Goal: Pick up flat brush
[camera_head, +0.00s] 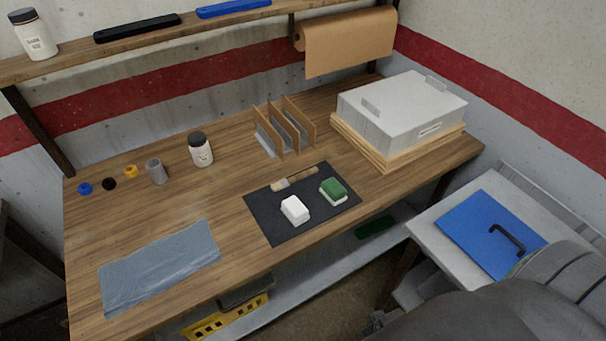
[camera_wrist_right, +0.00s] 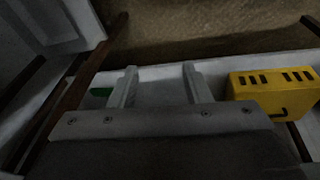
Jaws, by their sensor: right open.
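The flat brush (camera_head: 294,179) lies on the back part of a black mat (camera_head: 272,225) on the wooden workbench. It has a wooden handle and a pale bristle end toward the left. A white block (camera_head: 295,210) and a green-topped sponge (camera_head: 333,190) lie in front of it on the mat. My right gripper (camera_wrist_right: 158,84) shows in the right wrist view, with its two fingers apart and nothing between them. It is away from the brush, over a lower shelf. My left gripper is not in either view.
A grey box (camera_head: 400,110) on a wooden base stands at the back right. A wooden divider rack (camera_head: 284,128) stands behind the mat, with a jar (camera_head: 201,150) to its left. A grey cloth (camera_head: 160,268) lies front left. A yellow crate (camera_wrist_right: 273,95) sits below the bench.

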